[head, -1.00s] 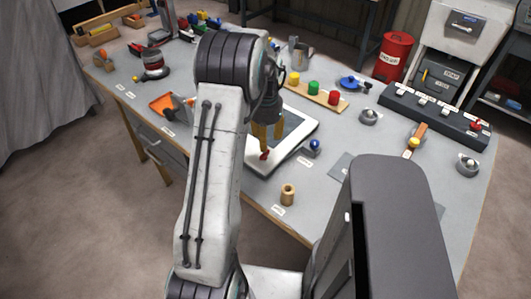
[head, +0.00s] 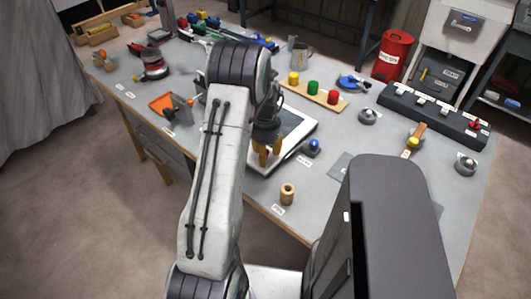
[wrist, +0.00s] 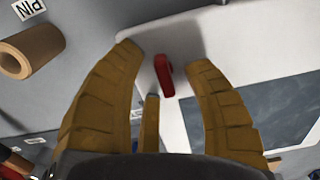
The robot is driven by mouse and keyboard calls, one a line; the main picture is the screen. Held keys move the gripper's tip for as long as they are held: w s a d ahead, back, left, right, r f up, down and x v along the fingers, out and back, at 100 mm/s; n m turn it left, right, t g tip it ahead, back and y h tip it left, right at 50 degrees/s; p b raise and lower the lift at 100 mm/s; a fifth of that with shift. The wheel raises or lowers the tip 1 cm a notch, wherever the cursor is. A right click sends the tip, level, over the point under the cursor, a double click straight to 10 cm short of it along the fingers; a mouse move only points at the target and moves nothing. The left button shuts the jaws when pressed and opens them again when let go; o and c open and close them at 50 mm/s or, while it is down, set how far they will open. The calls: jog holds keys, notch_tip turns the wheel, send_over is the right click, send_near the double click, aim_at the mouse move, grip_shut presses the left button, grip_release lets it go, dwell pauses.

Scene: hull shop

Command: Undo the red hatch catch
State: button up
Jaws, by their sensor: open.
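The red hatch catch (wrist: 165,76) is a small upright-looking red bar on the pale hatch frame (wrist: 245,40). In the wrist view it lies between the two tan fingers of my gripper (wrist: 165,56), with a gap on each side. The fingers are open and hold nothing. In the head view my gripper (head: 267,160) is over the near left part of the white-framed hatch (head: 304,136) with its dark pane, and its fingers hide the catch. A thin tan piece (wrist: 152,110) also shows between the fingers; I cannot tell what it is.
A tan wooden ring (head: 288,193) labelled PIN stands near the table's front edge. A blue-topped knob (head: 313,147) stands right of the hatch. Behind it is a board with yellow, green and red knobs (head: 313,88). An orange piece (head: 161,103) lies to the left.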

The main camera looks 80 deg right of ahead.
grip_shut()
dwell(0.3)
jog(key=shift+n, duration=0.3)
jog(key=n+b, duration=0.1)
jog(key=n, duration=0.2)
jog(key=shift+d+f+b, duration=0.1)
jog(key=shift+b, duration=0.3)
jog(key=n+b, duration=0.1)
jog(key=n, duration=0.4)
jog(key=shift+b, duration=0.3)
jog(key=n+b, duration=0.1)
jog(key=n, duration=0.4)
jog(key=shift+d, duration=0.15)
jog(key=n, duration=0.4)
jog(key=shift+w, duration=0.1)
jog(key=shift+n, duration=0.3)
